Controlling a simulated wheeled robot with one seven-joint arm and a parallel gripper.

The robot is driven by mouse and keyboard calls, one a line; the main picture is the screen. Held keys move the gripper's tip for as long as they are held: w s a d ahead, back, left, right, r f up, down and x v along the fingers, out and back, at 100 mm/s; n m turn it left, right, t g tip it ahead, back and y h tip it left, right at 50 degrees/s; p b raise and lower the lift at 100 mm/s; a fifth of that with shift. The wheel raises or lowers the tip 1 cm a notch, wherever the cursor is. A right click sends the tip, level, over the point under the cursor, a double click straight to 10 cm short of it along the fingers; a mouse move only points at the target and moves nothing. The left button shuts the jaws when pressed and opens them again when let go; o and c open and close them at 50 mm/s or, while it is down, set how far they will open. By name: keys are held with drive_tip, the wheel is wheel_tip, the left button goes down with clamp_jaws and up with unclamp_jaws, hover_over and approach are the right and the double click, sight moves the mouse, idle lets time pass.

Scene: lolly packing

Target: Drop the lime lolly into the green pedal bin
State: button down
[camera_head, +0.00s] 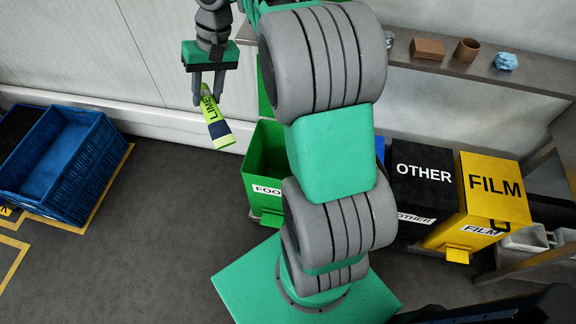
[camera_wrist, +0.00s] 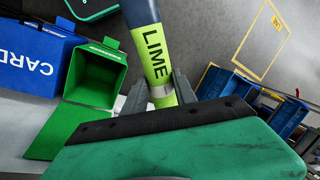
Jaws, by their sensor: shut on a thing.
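The lime lolly (camera_head: 215,122) is a lime-green and dark blue tube marked LIME. My gripper (camera_head: 208,92) is shut on it near its upper end and holds it tilted in the air. In the wrist view the lolly (camera_wrist: 155,45) stretches away from between the fingers (camera_wrist: 160,92). The green pedal bin (camera_head: 264,165) stands on the floor to the right of and below the lolly in the head view, with its lid up and its inside showing empty. In the wrist view the open bin (camera_wrist: 95,78) is left of the lolly. My arm hides part of the bin in the head view.
A black OTHER bin (camera_head: 422,178) and a yellow FILM bin (camera_head: 494,188) stand shut at the right. A blue CARD bin (camera_wrist: 35,62) is beside the green one. Blue crates (camera_head: 75,165) stand at the left. A shelf (camera_head: 480,74) holds small items.

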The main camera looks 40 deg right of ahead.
drive_tip(key=w+d+f+m+t+h+b, duration=0.1)
drive_tip(key=d+f+m+b, duration=0.4)
drive_tip(key=f, duration=0.8)
drive_tip(key=w+d+f+m+t+h+b, duration=0.1)
drive_tip(key=w+d+f+m+b, duration=0.2)
drive_tip(key=d+f+b, duration=0.9)
drive_tip(key=w+d+f+m+t+h+b, duration=0.1)
drive_tip(key=w+d+f+m+b, duration=0.1)
drive_tip(key=d+f+m+b, duration=0.5)
drive_tip(key=d+f+b, duration=0.2)
drive_tip(key=d+f, duration=0.3)
drive_tip(key=f, duration=0.4)
drive_tip(key=shift+d+f, duration=0.15)
drive_tip(key=shift+f, duration=0.1)
drive_tip(key=c, duration=0.9)
unclamp_jaws()
drive_tip(key=shift+r, duration=0.1)
drive_tip(key=p+v, duration=0.2)
drive_tip(key=v, duration=0.5)
drive_tip(key=shift+r, duration=0.3)
